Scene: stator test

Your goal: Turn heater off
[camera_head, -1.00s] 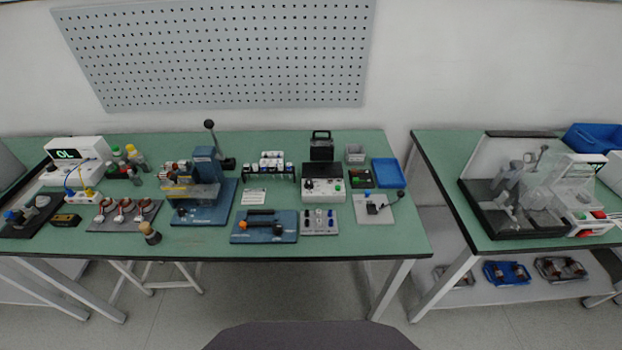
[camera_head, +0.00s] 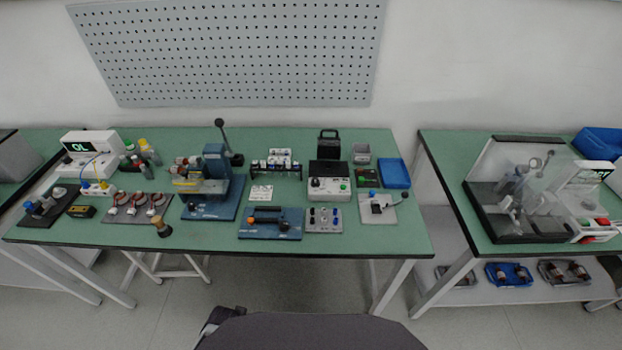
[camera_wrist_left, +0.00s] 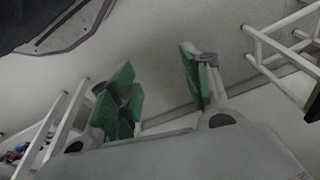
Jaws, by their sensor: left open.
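I cannot tell for sure which device is the heater. A white control box (camera_head: 329,188) with a dark upright panel, a green button and knobs stands on the middle bench, right of centre. On the right bench, a white unit (camera_head: 592,199) with a small display and green and red parts stands beside a clear shield. My left gripper (camera_wrist_left: 157,82) shows in the left wrist view, open and empty, its green pads apart above the floor and away from the bench things. The right gripper is not in view.
The green middle bench (camera_head: 350,240) holds a blue press (camera_head: 213,185), a meter reading "OL" (camera_head: 88,155), a blue fixture plate (camera_head: 270,223), a small knob panel (camera_head: 323,220) and a blue tray (camera_head: 395,173). A floor gap separates it from the right bench (camera_head: 450,150). Stool legs (camera_head: 180,265) stand underneath.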

